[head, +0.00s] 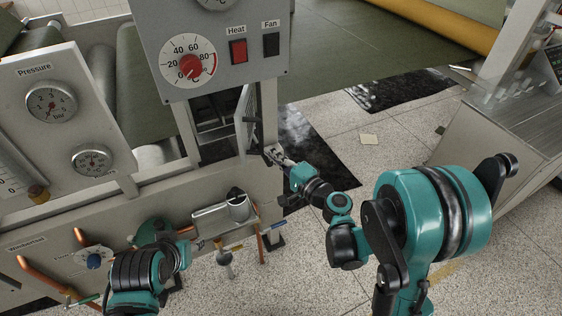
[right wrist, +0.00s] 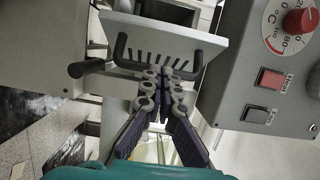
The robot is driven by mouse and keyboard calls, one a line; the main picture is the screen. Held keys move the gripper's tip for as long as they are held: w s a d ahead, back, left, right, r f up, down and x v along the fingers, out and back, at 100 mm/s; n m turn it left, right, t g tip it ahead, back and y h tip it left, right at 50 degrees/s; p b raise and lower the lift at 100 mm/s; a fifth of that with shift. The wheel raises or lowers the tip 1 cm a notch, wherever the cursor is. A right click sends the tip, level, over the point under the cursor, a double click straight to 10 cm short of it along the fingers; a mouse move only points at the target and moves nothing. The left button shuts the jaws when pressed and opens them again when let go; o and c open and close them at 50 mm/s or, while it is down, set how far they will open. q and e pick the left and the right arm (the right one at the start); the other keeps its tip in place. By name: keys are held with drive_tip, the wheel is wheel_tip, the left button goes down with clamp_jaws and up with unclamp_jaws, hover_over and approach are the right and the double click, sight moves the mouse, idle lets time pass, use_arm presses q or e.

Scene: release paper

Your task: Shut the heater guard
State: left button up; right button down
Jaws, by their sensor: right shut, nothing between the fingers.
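The heater guard (head: 243,118) is a narrow grey panel below the control box in the head view, seen nearly edge-on. It stands swung out from the dark opening (head: 215,135). In the right wrist view the guard (right wrist: 150,32) is a light plate with dark slots and a black U-shaped handle (right wrist: 121,48). My right gripper (head: 274,154) is just to the right of and below the guard. Its closed fingertips (right wrist: 162,76) overlap the handle's bar in the wrist view; whether they touch it is unclear.
The control box (head: 225,60) with a dial and Heat and Fan switches hangs above the guard. A pressure panel (head: 65,115) stands at left. Open floor (head: 330,140) lies to the right, with another machine (head: 500,130) beyond.

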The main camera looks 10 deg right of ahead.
sight(244, 140)
drive_tip(key=shift+w+a+b, duration=0.15)
drive_tip(key=shift+w+a, duration=0.45)
drive_tip(key=shift+a, duration=0.35)
drive_tip(key=shift+w+a+b, duration=0.2)
drive_tip(key=shift+w+a, duration=0.35)
drive_tip(key=shift+a, duration=0.4)
drive_tip(key=shift+w+a+b, duration=0.15)
drive_tip(key=shift+w+a, duration=0.45)
drive_tip(key=shift+a, duration=0.35)
